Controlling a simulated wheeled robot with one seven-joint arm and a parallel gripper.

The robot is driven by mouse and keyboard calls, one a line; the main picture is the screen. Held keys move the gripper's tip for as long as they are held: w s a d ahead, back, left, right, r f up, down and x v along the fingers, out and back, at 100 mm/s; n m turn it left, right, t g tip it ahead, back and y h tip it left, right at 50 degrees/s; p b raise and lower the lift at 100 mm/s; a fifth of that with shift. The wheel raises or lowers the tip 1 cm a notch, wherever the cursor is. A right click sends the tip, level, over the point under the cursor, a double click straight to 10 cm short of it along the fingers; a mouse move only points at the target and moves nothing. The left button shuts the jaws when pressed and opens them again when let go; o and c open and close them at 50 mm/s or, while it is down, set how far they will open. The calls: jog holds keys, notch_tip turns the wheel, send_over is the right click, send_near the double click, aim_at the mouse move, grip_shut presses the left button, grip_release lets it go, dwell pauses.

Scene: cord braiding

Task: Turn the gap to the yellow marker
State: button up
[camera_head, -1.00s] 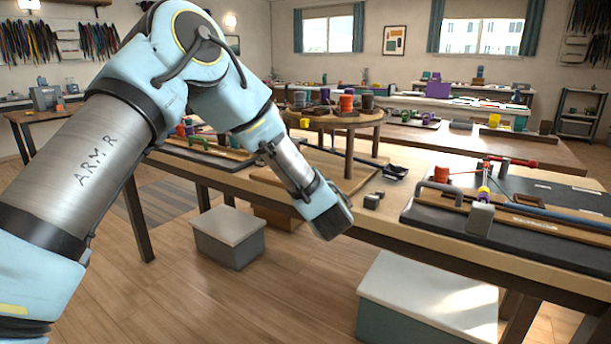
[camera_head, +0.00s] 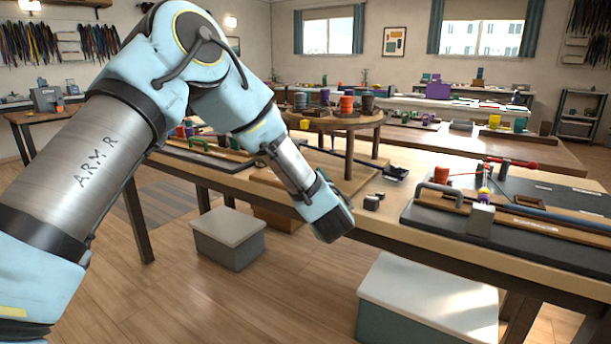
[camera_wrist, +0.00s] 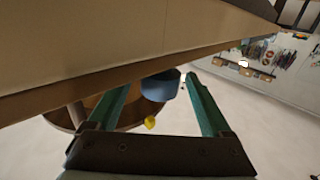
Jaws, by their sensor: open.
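A round wooden stand (camera_head: 330,122) on legs rises over the near table and holds several coloured spools. A small yellow piece (camera_head: 304,123), which may be the marker, sits at its near rim. A yellow piece (camera_wrist: 150,122) also shows in the wrist view, beside a blue round thing (camera_wrist: 160,88) and a round wooden surface (camera_wrist: 62,118). My gripper (camera_wrist: 156,83) is open, its two green fingers apart, with the blue thing seen between them, apparently farther off. In the head view my arm's end hangs in front of the table edge, fingers hidden. I cannot make out the gap.
The near table (camera_head: 395,222) carries a dark braiding board (camera_head: 425,213) with a grey handle and a red spool (camera_head: 441,174) at right. Small grey pieces (camera_head: 371,202) lie near the edge. Lidded boxes (camera_head: 430,295) stand on the floor below.

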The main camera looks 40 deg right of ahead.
jog(key=b+v, duration=0.1)
jog(key=v, duration=0.9)
jog(key=shift+s+a, duration=0.15)
jog(key=w+a+f+g+y, duration=0.1)
jog(key=w+a+g, duration=0.1)
jog(key=w+a, duration=0.4)
jog(key=w+a+g, duration=0.2)
jog(key=w+a, duration=0.2)
jog(key=w, duration=0.5)
jog(key=w+a+f+g+y, duration=0.2)
jog(key=a, duration=0.6)
jog(key=w+a+f+g+y, duration=0.1)
jog(key=a+g, duration=0.1)
jog(key=a, duration=0.6)
jog(key=s+a+f+n+g+y, duration=0.1)
jog(key=s+a+n+g+y, duration=0.15)
jog(key=s+a, duration=0.75)
jog(key=s+a+n+g+y, duration=0.2)
jog(key=a+n+g, duration=0.15)
jog(key=a, duration=1.35)
notch_tip(320, 180, up, 14)
jog(key=m+p, duration=0.1)
jog(key=p, duration=1.4)
jog(key=shift+w+d, duration=0.25)
jog(key=shift+w, duration=0.05)
